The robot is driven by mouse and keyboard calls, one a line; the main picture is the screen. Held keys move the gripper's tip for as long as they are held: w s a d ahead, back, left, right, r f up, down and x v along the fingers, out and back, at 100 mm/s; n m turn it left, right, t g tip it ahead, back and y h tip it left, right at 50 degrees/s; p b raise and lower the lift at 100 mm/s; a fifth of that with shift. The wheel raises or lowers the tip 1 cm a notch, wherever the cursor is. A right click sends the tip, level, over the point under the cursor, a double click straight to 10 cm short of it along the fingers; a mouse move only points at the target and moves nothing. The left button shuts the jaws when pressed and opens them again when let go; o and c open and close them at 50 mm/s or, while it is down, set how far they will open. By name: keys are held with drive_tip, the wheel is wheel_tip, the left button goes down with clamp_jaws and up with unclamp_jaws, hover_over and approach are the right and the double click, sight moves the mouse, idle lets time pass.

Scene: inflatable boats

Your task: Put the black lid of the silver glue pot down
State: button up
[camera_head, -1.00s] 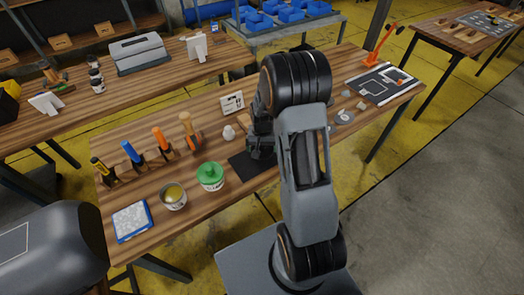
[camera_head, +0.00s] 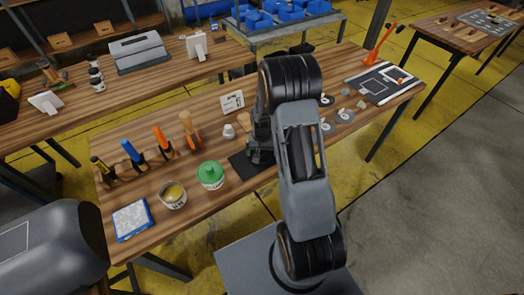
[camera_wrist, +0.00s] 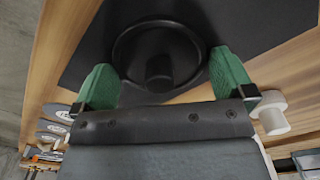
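The black lid (camera_wrist: 140,48), round with a raised rim and a centre knob, lies on a black mat (camera_wrist: 92,45) in the wrist view. My gripper (camera_wrist: 164,78) is open, with its green fingertips wide apart on either side of the lid's knob and clear of it. In the head view my gripper (camera_head: 260,155) is low over the mat (camera_head: 240,165), and my arm hides the lid. The silver glue pot (camera_head: 173,198) stands uncovered to the left, with yellowish glue inside.
A green-lidded pot (camera_head: 210,177) stands between the silver pot and the mat. A small white object (camera_head: 228,131) stands behind the mat. A blue-edged tray (camera_head: 132,220) and several upright tools (camera_head: 162,142) are to the left. Grey discs (camera_head: 345,116) lie right.

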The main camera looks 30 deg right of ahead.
wheel_tip(320, 180, up, 12)
drive_tip(key=s+a+r+n+t, duration=0.2)
drive_tip(key=s+a+r, duration=0.2)
drive_tip(key=s+r, duration=0.3)
drive_tip(key=s+a+r+n+t, duration=0.2)
drive_tip(key=s+a+r+n, duration=0.1)
drive_tip(key=s+a+r, duration=0.2)
drive_tip(key=s+r, duration=0.2)
drive_tip(key=s, duration=0.2)
drive_tip(key=shift+s+a+r, duration=0.15)
drive_tip(key=shift+a+r, duration=0.05)
drive_tip(key=shift+a, duration=0.05)
drive_tip(key=shift+d, duration=0.15)
idle(1.1)
